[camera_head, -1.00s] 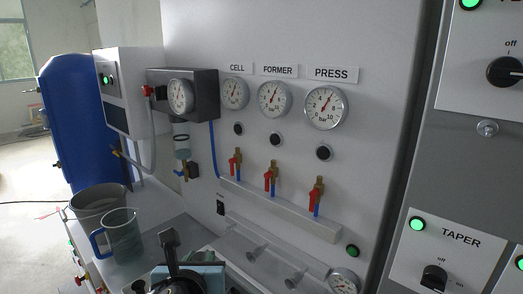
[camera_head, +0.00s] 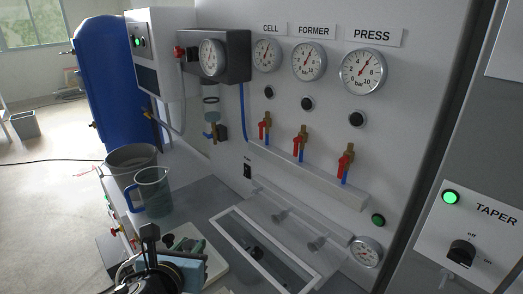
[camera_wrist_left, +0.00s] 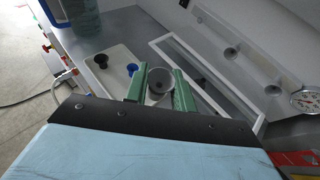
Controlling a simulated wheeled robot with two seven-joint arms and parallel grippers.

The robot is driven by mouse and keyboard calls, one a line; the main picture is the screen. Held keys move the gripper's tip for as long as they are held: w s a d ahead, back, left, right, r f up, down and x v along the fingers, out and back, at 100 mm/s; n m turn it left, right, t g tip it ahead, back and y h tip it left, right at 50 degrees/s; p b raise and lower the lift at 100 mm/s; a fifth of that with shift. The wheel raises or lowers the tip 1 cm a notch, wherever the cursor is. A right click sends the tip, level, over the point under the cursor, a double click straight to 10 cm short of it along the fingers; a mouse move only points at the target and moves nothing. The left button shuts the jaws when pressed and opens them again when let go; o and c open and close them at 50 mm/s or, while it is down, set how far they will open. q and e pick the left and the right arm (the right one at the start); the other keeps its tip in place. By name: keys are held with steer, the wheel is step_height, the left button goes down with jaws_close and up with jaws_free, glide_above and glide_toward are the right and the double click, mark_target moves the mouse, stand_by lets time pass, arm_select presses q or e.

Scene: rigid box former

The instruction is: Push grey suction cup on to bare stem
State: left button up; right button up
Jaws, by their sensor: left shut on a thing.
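My left gripper (camera_head: 190,246) is at the bottom of the head view, with blue body and green fingers. In the left wrist view its two green fingers (camera_wrist_left: 160,88) are shut on a grey suction cup (camera_wrist_left: 158,80), whose round mouth faces the camera. I cannot make out which stem is bare. The gripper is left of the fittings and apart from them. My right gripper is not in view.
A black cup (camera_wrist_left: 100,60) and a blue piece (camera_wrist_left: 132,69) sit on a white board (camera_wrist_left: 115,80). A white-rimmed tray (camera_head: 232,232) lies before the ledge. A clear jug (camera_head: 152,195), grey bucket (camera_head: 118,178) and pressure gauge (camera_head: 366,253) stand around.

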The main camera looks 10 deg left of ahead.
arm_select(q)
steer(key=d, duration=1.2)
steer(key=shift+r, duration=0.15)
